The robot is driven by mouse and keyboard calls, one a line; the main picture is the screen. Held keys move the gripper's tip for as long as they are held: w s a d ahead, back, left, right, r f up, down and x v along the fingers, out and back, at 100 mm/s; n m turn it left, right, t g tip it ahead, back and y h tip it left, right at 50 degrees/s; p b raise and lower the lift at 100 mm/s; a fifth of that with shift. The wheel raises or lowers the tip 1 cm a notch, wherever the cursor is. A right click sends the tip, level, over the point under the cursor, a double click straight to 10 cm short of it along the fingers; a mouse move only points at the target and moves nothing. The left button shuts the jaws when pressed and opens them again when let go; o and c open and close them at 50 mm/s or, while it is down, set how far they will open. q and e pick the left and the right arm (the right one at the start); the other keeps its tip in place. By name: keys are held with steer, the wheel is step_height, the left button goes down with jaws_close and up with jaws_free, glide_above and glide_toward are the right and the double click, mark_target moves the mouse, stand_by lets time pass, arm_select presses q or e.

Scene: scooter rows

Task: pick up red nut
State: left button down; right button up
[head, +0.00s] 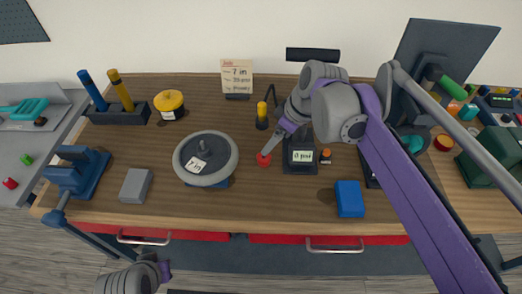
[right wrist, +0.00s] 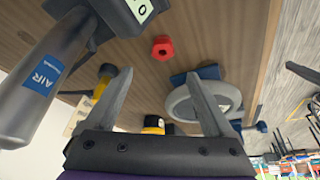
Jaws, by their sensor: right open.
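The red nut (head: 264,159) lies on the wooden workbench, just right of the wheel. In the right wrist view the red nut (right wrist: 162,47) sits beyond the fingertips, roughly centred between them. My right gripper (head: 268,150) reaches down from the right to just above the nut. In the right wrist view my right gripper (right wrist: 160,74) is open, its two fingers apart with nothing held. Part of my left arm shows at the bottom left of the head view; its fingers are not visible.
The wheel (head: 222,148) lies left of the nut. A black device with a display (head: 301,155) stands close on its right, with a blue box (head: 349,198) further right. A yellow-handled tool (head: 262,115) stands behind. Bare wood lies in front of the nut.

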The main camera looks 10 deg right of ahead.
mark_target(264, 160)
steer(key=f, duration=0.1)
steer(key=a+f, duration=0.1)
steer(key=f, duration=0.1)
steer(key=shift+f, duration=0.15)
steer(key=x, duration=0.3)
steer(key=b+x, duration=0.1)
steer(key=x, duration=0.1)
steer(key=shift+w+f, duration=0.3)
arm_select(q)
steer(key=shift+s+f, duration=0.4)
steer(key=shift+f, duration=0.15)
arm_select(e)
steer(key=shift+c, duration=0.4)
